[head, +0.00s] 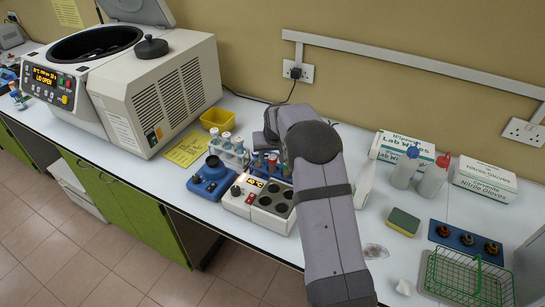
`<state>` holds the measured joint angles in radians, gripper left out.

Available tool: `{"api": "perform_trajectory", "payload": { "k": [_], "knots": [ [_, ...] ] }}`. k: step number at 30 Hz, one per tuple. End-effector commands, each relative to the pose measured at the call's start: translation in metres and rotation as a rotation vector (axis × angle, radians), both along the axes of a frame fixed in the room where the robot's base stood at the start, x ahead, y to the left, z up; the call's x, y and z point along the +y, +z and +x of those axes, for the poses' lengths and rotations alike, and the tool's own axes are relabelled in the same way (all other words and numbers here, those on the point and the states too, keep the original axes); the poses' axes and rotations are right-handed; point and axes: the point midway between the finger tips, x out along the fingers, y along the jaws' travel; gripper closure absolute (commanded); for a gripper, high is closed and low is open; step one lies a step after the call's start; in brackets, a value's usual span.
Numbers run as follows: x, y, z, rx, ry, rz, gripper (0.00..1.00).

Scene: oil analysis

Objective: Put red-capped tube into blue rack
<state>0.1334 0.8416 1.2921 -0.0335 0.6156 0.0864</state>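A blue rack (254,173) stands behind the hotplate block, partly hidden by my arm. Several tubes with dark or reddish tops (272,162) stand in it. They are too small for me to tell which one has a red cap. A pale rack (236,160) to its left holds several tubes with light blue or whitish caps (226,136). My gripper end (264,141) is over the back of the blue rack. Its fingers are hidden or too small to make out, so I cannot tell if it holds anything.
A white block with dark round wells (262,212) and a blue device (209,180) stand in front of the racks. A yellow tub (216,119) and an open centrifuge (150,85) are to the left. Bottles (432,180), a sponge (403,221) and a green wire basket (468,280) are right.

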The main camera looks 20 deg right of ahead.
Motion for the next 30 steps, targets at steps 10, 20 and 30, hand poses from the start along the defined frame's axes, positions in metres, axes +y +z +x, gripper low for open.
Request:
{"api": "perform_trajectory", "payload": {
  "k": [10,20,30],
  "knots": [
    [0.001,0.012,-0.005,-0.002,0.0,0.0,0.53],
    [0.004,0.049,-0.02,-0.004,0.0,0.0,0.53],
    [0.006,0.068,-0.028,0.0,0.001,0.0,0.53]
  ]
}}
